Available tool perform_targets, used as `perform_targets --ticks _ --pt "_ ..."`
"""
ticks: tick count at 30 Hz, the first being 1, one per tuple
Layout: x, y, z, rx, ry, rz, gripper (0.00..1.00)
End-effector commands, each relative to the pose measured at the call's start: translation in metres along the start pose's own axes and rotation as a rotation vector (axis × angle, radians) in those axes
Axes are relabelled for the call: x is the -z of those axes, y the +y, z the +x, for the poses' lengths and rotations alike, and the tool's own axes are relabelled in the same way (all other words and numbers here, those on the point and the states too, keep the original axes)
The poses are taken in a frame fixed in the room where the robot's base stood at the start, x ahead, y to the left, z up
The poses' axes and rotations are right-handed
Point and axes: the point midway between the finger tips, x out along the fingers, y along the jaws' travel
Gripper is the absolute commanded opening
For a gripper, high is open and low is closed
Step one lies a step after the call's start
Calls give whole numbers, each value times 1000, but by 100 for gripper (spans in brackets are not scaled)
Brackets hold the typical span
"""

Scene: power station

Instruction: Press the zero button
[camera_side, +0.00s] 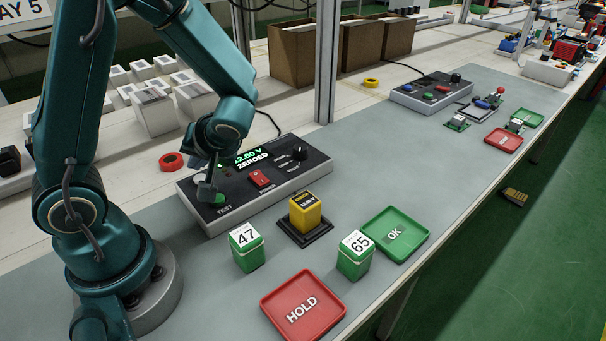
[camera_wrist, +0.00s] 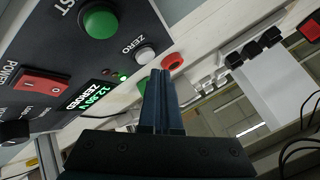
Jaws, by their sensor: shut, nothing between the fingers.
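The dark tester panel (camera_side: 275,190) lies on the grey mat. In the wrist view, its pale grey zero button (camera_wrist: 145,54) sits beside the word ZERO, between the large green test button (camera_wrist: 100,22) and my fingertips. The display (camera_wrist: 90,96) reads about 12.80 V and ZEROED. My gripper (camera_wrist: 160,74) is shut and empty, its tips close beside the zero button; I cannot tell whether they touch it.
A yellow block (camera_side: 305,211) sits in a black holder in front of the panel. Green blocks 47 (camera_side: 247,250) and 65 (camera_side: 355,256) flank it. A red HOLD tray (camera_side: 332,318) and green OK tray (camera_side: 412,217) lie nearby. A red tape roll (camera_side: 171,161) lies behind.

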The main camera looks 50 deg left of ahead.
Motion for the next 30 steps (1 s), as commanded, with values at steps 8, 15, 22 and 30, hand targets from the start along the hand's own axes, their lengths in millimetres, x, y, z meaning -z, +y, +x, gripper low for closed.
perform_targets --ticks 8,15,22,30 --pt "13 -13 -18 -4 1 -7 0" --pt "23 -23 -31 -2 1 -4 0" --pt "24 -24 -34 -1 -1 -1 0" --pt "24 -24 -33 -1 -1 -1 0"
